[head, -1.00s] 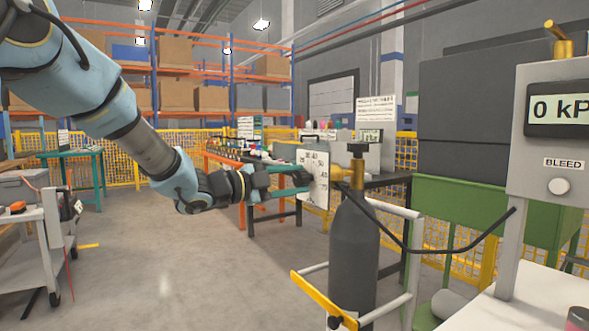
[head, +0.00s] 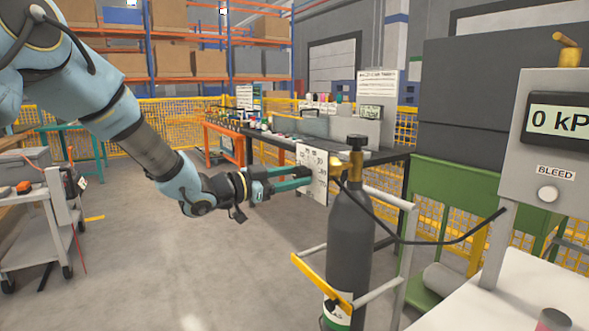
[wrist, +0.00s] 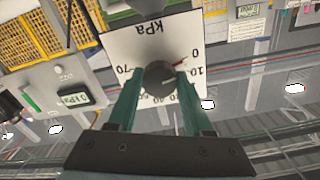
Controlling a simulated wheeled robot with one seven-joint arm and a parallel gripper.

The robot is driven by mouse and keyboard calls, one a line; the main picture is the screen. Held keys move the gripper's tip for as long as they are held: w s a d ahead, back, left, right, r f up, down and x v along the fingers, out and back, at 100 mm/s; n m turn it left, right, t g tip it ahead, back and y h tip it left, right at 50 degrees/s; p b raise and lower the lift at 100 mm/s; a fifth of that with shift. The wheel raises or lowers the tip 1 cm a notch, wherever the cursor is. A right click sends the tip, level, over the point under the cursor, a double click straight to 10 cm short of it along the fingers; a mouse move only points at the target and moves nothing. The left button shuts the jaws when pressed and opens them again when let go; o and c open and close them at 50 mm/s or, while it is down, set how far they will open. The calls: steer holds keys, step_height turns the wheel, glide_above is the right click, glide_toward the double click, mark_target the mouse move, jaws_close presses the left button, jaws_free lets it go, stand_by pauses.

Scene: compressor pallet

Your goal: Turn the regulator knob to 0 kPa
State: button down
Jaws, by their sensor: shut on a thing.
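The regulator dial, a white plate (head: 316,188) marked in kPa, faces my gripper (head: 306,178) beside the dark gas cylinder (head: 349,235). In the wrist view the plate (wrist: 120,50) appears upside down. My gripper (wrist: 157,82) is shut on the dark round regulator knob (wrist: 158,78), with one teal finger on each side. A red mark (wrist: 180,64) at the knob's edge lies near the 0 and 10 end of the scale. Its exact reading is hard to tell. The fingers hide some numbers. In the head view the knob is hidden.
A display (head: 558,123) on the grey box reads 0 kP, its end cut off, above a BLEED button (head: 548,193). A black hose (head: 440,241) runs from the cylinder to the box. The cylinder stands in a cart frame (head: 405,215). Open floor (head: 180,250) lies left.

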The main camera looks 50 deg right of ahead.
steer(key=shift+f+n, duration=0.1)
steer(key=shift+n, duration=0.4)
steer(key=shift+c, duration=1.5)
jaws_free()
steer(key=shift+a, duration=0.1)
steer(key=v, duration=1)
steer(key=shift+w+a+b, duration=0.15)
steer(key=shift+a+b, duration=0.2)
steer(key=shift+b, duration=0.05)
